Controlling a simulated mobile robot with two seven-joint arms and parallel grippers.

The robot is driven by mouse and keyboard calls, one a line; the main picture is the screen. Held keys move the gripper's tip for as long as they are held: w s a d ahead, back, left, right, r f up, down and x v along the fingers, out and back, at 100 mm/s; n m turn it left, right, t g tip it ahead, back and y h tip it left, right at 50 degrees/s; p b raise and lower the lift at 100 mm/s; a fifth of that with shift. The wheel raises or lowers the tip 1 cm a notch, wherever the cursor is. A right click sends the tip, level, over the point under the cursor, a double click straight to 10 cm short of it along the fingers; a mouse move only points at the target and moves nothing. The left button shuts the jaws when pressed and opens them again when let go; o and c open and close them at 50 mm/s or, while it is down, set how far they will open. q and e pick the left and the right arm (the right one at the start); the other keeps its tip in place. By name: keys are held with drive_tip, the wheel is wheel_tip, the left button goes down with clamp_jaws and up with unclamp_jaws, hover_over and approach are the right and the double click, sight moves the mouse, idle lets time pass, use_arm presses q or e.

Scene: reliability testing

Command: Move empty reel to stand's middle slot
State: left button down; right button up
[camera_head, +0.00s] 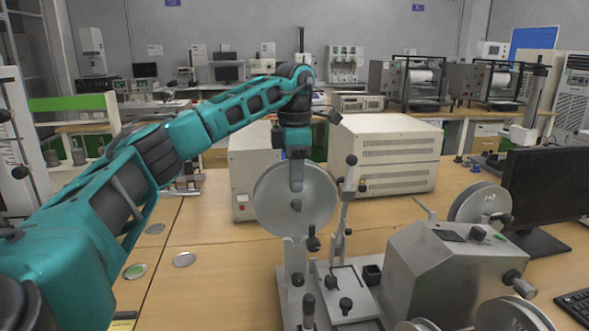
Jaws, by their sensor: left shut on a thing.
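A grey disc-shaped reel (270,205) hangs upright near the middle of the view. My left gripper (296,188) reaches down in front of it and is shut on the reel near its hub. The metal stand (293,262) rises directly below the reel, with posts and black knobs. The reel's lower edge overlaps the top of the stand in the picture; I cannot tell whether they touch. The stand's slots are hard to make out. My right gripper is not in view.
A grey winding machine (440,268) with more reels (515,315) stands right of the stand. A monitor (545,190) and keyboard (577,303) are at the far right. Beige boxes (390,150) stand behind the reel. The table left of the stand (215,285) is mostly clear.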

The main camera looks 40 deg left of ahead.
sight(295, 200)
use_arm(q)
drive_tip(key=shift+f+b, duration=0.7)
drive_tip(key=shift+f, duration=1.55)
drive_tip(key=shift+r, duration=0.15)
